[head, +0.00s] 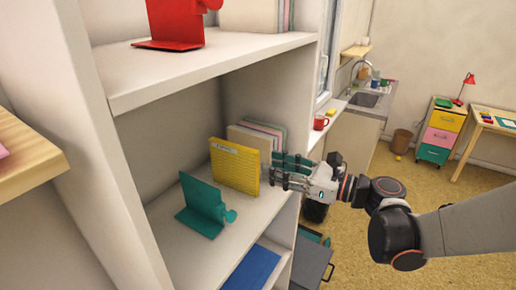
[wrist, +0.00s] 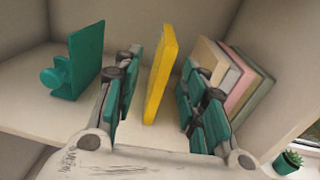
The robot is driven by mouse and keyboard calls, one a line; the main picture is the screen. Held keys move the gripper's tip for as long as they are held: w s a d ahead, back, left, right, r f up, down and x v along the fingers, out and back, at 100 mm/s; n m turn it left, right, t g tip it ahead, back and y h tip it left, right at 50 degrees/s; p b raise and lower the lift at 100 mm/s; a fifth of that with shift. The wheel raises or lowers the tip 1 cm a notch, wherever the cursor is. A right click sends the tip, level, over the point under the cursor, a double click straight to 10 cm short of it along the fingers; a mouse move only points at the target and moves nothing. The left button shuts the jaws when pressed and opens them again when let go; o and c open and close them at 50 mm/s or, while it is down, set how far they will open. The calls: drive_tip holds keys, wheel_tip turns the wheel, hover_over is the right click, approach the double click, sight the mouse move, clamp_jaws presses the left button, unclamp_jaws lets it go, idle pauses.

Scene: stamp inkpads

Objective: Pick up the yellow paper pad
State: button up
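The yellow paper pad (head: 235,166) stands upright on the middle shelf in the head view, its broad face with a label strip turned toward the camera. In the wrist view the yellow pad (wrist: 160,75) shows edge-on between my gripper's two fingers. My gripper (head: 284,171) is at the shelf's front edge, right beside the pad. In the wrist view my gripper (wrist: 160,98) is open, with a finger on each side of the pad and visible gaps to both. The pad's far edge is hidden from close view.
A teal bookend (head: 204,206) with a knob stands left of the pad; it also shows in the wrist view (wrist: 87,60). Several pastel books (head: 254,138) lean behind and to the right. A shelf above (head: 215,68) holds a red bookend (head: 176,24). A blue item (head: 252,268) lies below.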

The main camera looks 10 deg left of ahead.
sight(257, 159)
drive_tip(key=shift+w+a+r, duration=0.2)
drive_tip(key=shift+w+a, duration=0.15)
drive_tip(key=x, duration=0.7)
drive_tip(key=shift+w+a+r, duration=0.1)
drive_tip(key=shift+w+a, duration=0.05)
drive_tip(key=shift+a, duration=0.2)
drive_tip(key=x, duration=0.5)
drive_tip(key=shift+w, duration=0.3)
drive_tip(key=shift+d, duration=0.1)
clamp_jaws()
